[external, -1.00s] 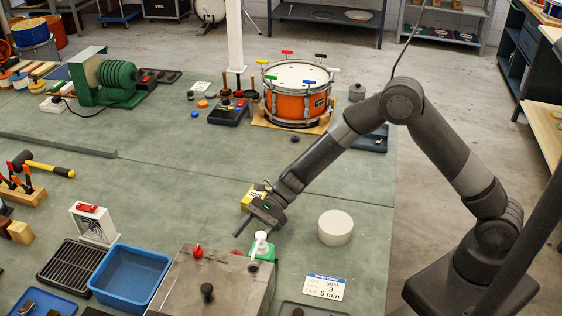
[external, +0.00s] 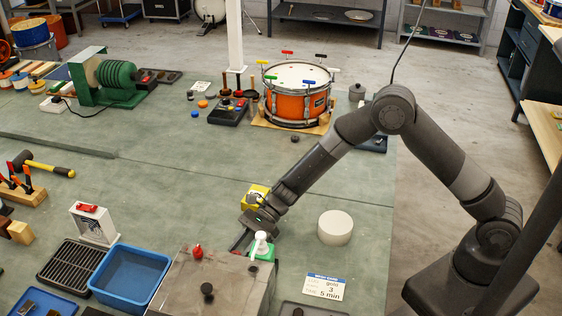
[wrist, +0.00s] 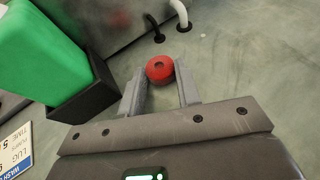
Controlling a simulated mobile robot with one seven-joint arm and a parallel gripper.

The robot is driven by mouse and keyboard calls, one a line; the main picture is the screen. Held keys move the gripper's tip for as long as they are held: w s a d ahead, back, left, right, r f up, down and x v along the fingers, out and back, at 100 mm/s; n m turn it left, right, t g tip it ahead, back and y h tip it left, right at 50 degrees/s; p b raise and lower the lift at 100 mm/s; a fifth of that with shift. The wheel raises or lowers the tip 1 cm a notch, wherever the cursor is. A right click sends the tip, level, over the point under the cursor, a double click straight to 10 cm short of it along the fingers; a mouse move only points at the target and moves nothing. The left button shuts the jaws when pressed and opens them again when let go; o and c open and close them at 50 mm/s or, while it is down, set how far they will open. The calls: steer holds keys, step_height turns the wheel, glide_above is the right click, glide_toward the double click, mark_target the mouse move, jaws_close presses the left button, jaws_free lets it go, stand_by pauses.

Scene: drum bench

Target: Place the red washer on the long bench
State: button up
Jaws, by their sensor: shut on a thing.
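The red washer (wrist: 160,68) is a small round red piece held between my fingertips in the wrist view. The washer is mostly hidden in the external view. The wide green bench top (external: 335,180) lies below. I cannot tell whether the washer touches it.
A yellow box (external: 256,193) is behind the wrist. A white round block (external: 335,228) stands to the right.

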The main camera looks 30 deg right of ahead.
steer(key=c, duration=0.3)
steer(key=shift+r, duration=0.1)
steer(key=shift+r, duration=0.65)
step_height(320, 180, up, 3)
steer(key=shift+c, duration=0.3)
steer(key=a+r+v, duration=0.1)
steer(key=v, duration=1.2)
steer(key=w+d+f+m+t, duration=0.1)
steer(key=w+d+m+t, duration=0.2)
steer(key=d, duration=0.4)
steer(key=w+d+f+m+t, duration=0.1)
steer(key=w+d+m+t, duration=0.2)
steer(key=d, duration=0.4)
steer(key=w+d+m+t+h, duration=0.1)
steer(key=w+d+m+t, duration=0.2)
steer(key=w+d, duration=0.3)
steer(key=shift+w+d+f+t, duration=0.2)
steer(key=shift+d+f+t, duration=0.2)
steer(key=shift+d+t, duration=0.3)
steer(key=w+d+m+t+h, duration=0.1)
steer(key=d+m+t+h, duration=0.5)
steer(key=d, duration=1.9)
steer(key=r+m+h, duration=0.1)
steer(key=m, duration=0.2)
steer(key=shift+w+t+h, duration=0.2)
steer(key=shift+t+h, duration=0.2)
